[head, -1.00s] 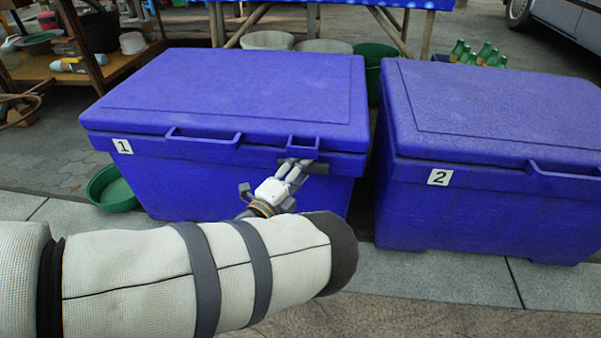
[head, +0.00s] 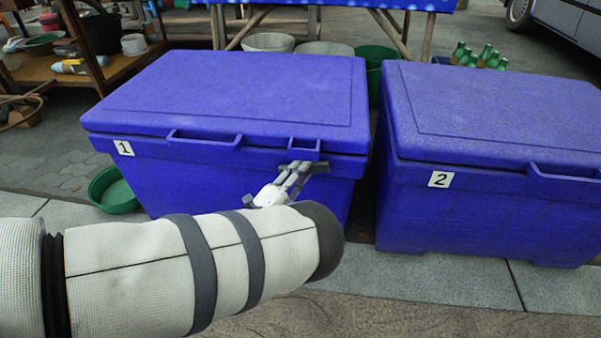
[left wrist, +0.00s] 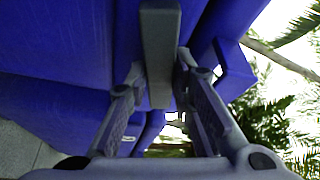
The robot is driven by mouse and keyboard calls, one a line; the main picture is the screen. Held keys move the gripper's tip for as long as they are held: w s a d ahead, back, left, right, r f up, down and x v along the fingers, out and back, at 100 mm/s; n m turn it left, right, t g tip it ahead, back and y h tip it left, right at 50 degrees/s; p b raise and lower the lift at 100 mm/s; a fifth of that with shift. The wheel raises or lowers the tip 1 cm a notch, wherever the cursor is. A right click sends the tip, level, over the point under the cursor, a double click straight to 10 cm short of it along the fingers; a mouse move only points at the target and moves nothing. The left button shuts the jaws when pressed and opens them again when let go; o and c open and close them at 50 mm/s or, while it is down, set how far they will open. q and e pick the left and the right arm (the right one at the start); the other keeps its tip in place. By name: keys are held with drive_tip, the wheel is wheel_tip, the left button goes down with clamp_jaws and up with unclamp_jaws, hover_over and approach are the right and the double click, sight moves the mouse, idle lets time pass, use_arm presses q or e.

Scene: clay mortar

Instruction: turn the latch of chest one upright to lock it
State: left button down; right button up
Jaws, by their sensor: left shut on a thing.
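Chest one (head: 235,95) is a blue cooler box with a closed lid and a white label "1" (head: 123,148). Its latch (head: 319,168) is a small dark grey bar on the front, just below the lid's right-hand lug. The latch looks roughly level, not upright; the fingers hide part of it. My left gripper (head: 298,170) is at the latch, with its fingers on either side of it. In the left wrist view, the grey latch bar (left wrist: 160,45) runs between the two fingers of the left gripper (left wrist: 160,78), shut on it. My right gripper is out of view.
A second blue chest (head: 490,150), labelled "2", stands close on the right with a narrow gap between. A green basin (head: 113,192) sits on the ground at chest one's left. Paved ground in front is clear apart from my arm.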

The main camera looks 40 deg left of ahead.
use_arm(q)
drive_tip(key=shift+w+d+f+n+y, duration=0.1)
drive_tip(key=shift+n+y, duration=1.25)
drive_tip(key=shift+n, duration=1.85)
drive_tip(key=shift+s+d+f+n+y, duration=0.1)
drive_tip(key=shift+n+y, duration=1.3)
drive_tip(key=shift+n, duration=1.8)
drive_tip(key=shift+w+f+n+y, duration=0.1)
drive_tip(key=shift+n+y, duration=1.25)
drive_tip(key=shift+n, duration=2.15)
drive_tip(key=c, duration=1.4)
unclamp_jaws()
drive_tip(key=v, duration=1.2)
